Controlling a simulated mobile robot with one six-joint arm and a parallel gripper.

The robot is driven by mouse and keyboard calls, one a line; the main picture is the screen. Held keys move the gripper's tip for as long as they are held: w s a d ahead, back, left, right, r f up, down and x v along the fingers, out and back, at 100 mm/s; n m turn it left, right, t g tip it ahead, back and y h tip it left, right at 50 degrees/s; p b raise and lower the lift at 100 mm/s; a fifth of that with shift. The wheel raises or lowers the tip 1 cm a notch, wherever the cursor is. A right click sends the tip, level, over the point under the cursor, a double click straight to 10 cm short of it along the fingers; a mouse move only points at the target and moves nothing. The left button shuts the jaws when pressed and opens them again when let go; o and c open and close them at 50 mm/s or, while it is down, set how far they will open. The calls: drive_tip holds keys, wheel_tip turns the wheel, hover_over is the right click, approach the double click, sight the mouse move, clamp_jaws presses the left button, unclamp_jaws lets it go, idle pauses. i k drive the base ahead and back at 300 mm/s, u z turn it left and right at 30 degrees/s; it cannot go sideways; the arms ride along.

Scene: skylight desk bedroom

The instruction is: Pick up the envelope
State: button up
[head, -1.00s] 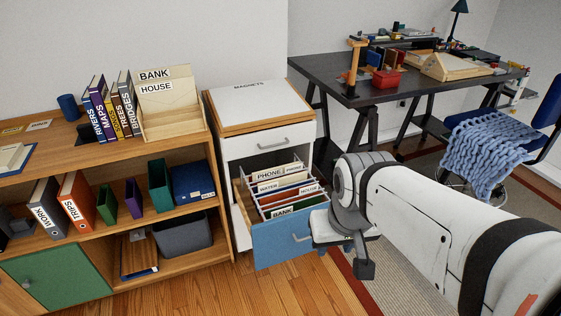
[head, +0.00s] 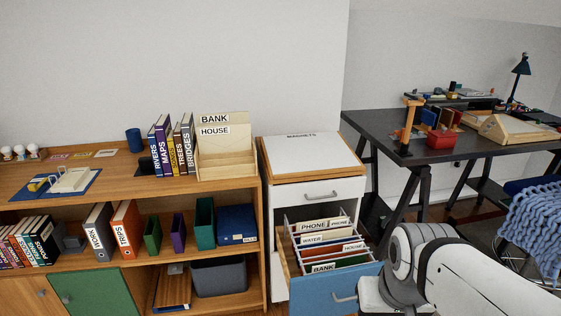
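I cannot make out a clear envelope in the head view. Small flat cards, one of them pale (head: 105,153), lie on top of the wooden shelf unit (head: 220,188) at the left, too small to identify. A beige letter holder marked BANK and HOUSE (head: 224,143) stands on the same top, with no envelope clearly showing in it. An open blue-fronted drawer (head: 325,292) holds upright file folders with PHONE, WATER, HOUSE and BANK tabs. My arm reaches in from the lower right beside this drawer. My gripper's fingers are not visible.
A white cabinet with a wooden-edged top (head: 312,156) stands above the open drawer. Several books (head: 172,148) and a blue mat (head: 52,186) are on the shelf top. A dark desk (head: 380,128) with a red box (head: 441,139) stands at the right, near a blue blanket (head: 535,225).

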sight(222, 138)
drive_tip(key=u, duration=2.05)
drive_tip(key=i, duration=1.9)
drive_tip(key=z, duration=2.2)
drive_tip(key=i, duration=0.75)
drive_tip(key=u, duration=0.1)
